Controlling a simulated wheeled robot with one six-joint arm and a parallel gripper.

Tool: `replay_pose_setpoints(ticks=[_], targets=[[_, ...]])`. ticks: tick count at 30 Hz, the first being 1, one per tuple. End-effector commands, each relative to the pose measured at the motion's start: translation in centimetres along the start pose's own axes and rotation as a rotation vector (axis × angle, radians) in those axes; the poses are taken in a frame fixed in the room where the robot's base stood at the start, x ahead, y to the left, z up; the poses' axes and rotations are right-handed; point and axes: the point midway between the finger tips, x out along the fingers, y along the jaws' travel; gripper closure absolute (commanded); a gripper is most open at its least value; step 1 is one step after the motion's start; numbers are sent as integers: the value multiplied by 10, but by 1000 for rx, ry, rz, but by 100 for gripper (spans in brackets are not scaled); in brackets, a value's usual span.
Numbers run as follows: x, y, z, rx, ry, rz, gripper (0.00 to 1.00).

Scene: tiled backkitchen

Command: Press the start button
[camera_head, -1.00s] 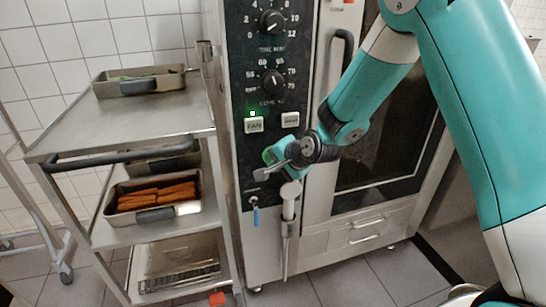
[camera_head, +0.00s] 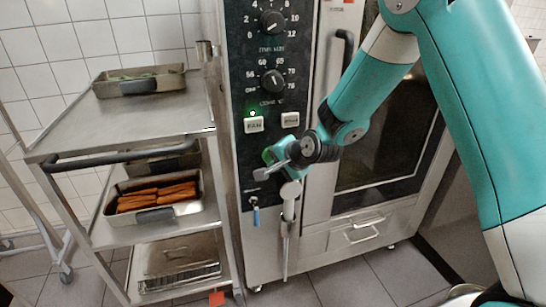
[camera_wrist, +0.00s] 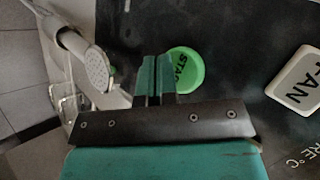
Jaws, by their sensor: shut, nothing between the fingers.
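The round green start button (camera_wrist: 187,72), with part of its lettering showing, sits on the dark oven control panel (camera_head: 238,100). In the wrist view it lies just beyond and slightly right of my fingertips, and the fingers cover its left part. My gripper (camera_wrist: 155,78) is shut and empty. In the head view my gripper (camera_head: 261,172) is in front of the lower panel, below the FAN button, and a bit of green shows beside it. I cannot tell whether the fingertips touch the start button.
The FAN button (camera_head: 254,125) with a lit green light and another white button (camera_head: 290,119) are above. A spray hose head (camera_wrist: 98,70) hangs close by my fingers. A steel trolley (camera_head: 125,130) with trays (camera_head: 155,215) stands left of the oven. Floor is clear in front.

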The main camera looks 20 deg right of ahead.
Motion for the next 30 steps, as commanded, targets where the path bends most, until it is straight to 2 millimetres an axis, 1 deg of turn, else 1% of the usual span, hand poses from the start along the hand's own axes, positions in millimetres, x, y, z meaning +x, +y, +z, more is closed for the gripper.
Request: replay_pose_setpoints(ticks=[7, 15, 30], targets=[[0, 0, 0, 0, 0, 0, 100], [6, -4, -4, 0, 0, 1, 100], [7, -5, -5, 0, 0, 0, 100]])
